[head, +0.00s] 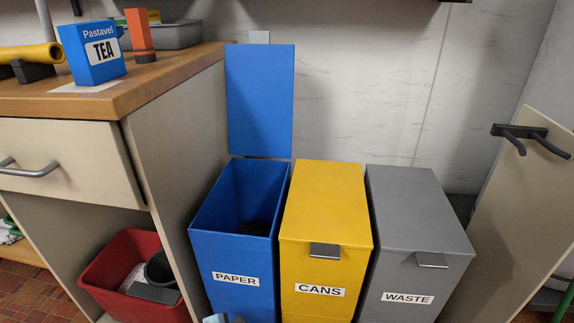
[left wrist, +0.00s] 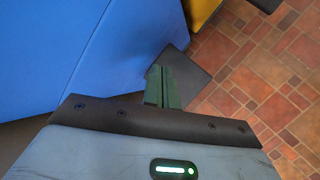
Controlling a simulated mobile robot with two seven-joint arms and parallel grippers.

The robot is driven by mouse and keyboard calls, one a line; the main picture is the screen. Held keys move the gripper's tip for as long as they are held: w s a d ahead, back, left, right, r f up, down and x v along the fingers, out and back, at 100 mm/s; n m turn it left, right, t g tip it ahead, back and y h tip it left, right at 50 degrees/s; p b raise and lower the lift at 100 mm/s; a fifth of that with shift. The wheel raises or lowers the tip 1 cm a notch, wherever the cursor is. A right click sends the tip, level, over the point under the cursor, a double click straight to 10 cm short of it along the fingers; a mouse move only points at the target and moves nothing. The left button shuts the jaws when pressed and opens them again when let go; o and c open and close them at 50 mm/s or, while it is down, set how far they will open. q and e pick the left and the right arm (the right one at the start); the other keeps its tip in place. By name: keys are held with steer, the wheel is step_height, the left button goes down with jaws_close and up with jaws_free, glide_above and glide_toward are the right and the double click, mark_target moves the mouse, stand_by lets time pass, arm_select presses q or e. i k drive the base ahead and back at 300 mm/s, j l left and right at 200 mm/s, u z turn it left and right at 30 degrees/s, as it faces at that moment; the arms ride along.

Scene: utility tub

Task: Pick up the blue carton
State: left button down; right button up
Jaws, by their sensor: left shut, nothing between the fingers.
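The blue carton (head: 91,55), labelled "Pastavel TEA", stands upright on the wooden counter at the upper left of the head view. It rests on or just behind a pale patch on the counter top. My left gripper (left wrist: 162,82) shows in the left wrist view with its dark green fingers together and nothing between them. It is low beside a large blue surface, likely the paper bin, with the tiled floor below. It is well away from the carton. My right gripper is in neither view.
The blue PAPER bin (head: 235,280) stands with its lid (head: 260,100) raised. The yellow CANS bin (head: 325,205) and grey WASTE bin (head: 415,210) are closed. An orange object (head: 139,32) and a yellow-handled object (head: 30,54) flank the carton. A red tub (head: 115,262) sits under the counter (head: 170,85).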

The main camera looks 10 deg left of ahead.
mark_target(92, 51)
steer(key=k+j, duration=0.3)
steer(key=k, duration=0.15)
steer(key=k+j, duration=0.35)
steer(key=k, duration=0.1)
